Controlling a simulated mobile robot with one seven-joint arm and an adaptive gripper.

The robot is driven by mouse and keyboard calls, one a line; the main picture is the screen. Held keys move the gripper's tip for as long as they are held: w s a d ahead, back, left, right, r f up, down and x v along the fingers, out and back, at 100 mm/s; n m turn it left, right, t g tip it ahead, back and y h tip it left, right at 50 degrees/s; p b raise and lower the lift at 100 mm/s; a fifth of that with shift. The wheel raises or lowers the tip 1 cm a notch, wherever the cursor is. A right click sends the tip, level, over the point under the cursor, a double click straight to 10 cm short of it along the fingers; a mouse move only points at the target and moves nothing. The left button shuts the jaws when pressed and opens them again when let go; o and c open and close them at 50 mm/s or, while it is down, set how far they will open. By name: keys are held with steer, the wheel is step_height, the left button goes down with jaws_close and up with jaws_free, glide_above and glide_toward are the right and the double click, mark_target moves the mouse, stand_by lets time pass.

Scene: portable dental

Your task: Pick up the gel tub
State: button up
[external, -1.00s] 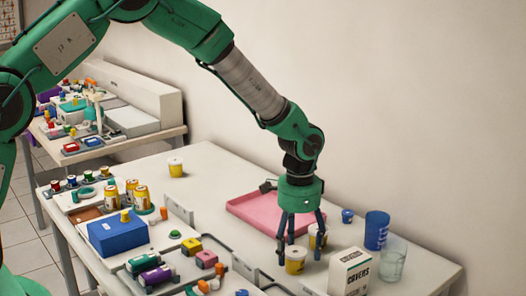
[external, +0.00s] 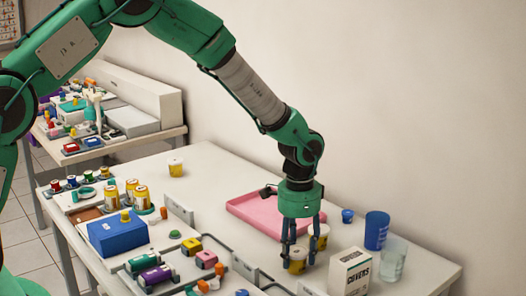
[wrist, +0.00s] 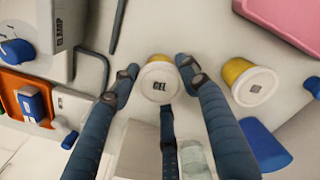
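The gel tub (wrist: 160,84) is yellow with a white lid marked GEL, upright between my fingers in the wrist view. In the external view the gel tub (external: 297,266) stands low between the fingertips, partly covered by them. My gripper (external: 302,262) points straight down and its three fingers are drawn in around the tub. In the wrist view my gripper (wrist: 160,78) has one finger on each side of the tub and a third at its near edge, and they appear to touch it. The tub shows no clear lift off the table.
A similar yellow tub (wrist: 249,83) with a white lid stands close by. A white box (external: 349,272), a clear cup (external: 393,262) and a blue cup (external: 376,231) stand right of my gripper. A pink tray (external: 262,215) lies behind. The table's left back is mostly clear.

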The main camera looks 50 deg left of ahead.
mark_target(297, 250)
steer(key=shift+r, duration=0.1)
step_height(297, 250, up, 10)
steer(key=shift+f+p, duration=0.1)
steer(key=shift+p, duration=1.15)
steer(key=shift+a, duration=0.1)
steer(key=s+a+f+n+p, duration=0.1)
steer(key=s+a+f+n, duration=0.1)
steer(key=a, duration=0.9)
steer(key=s+a+f+n+p, duration=0.2)
steer(key=a+n, duration=0.3)
steer(key=a, duration=0.7)
steer(key=shift+s+f, duration=0.2)
steer(key=shift+s, duration=0.55)
steer(key=w+a, duration=0.1)
steer(key=w, duration=0.4)
steer(key=w+a+f+b, duration=0.1)
steer(key=w, duration=0.4)
steer(key=w+a, duration=0.1)
steer(key=w, duration=0.4)
steer(key=shift+w+f+b, duration=0.2)
steer(key=shift+w+b, duration=0.1)
steer(key=shift+w, duration=0.1)
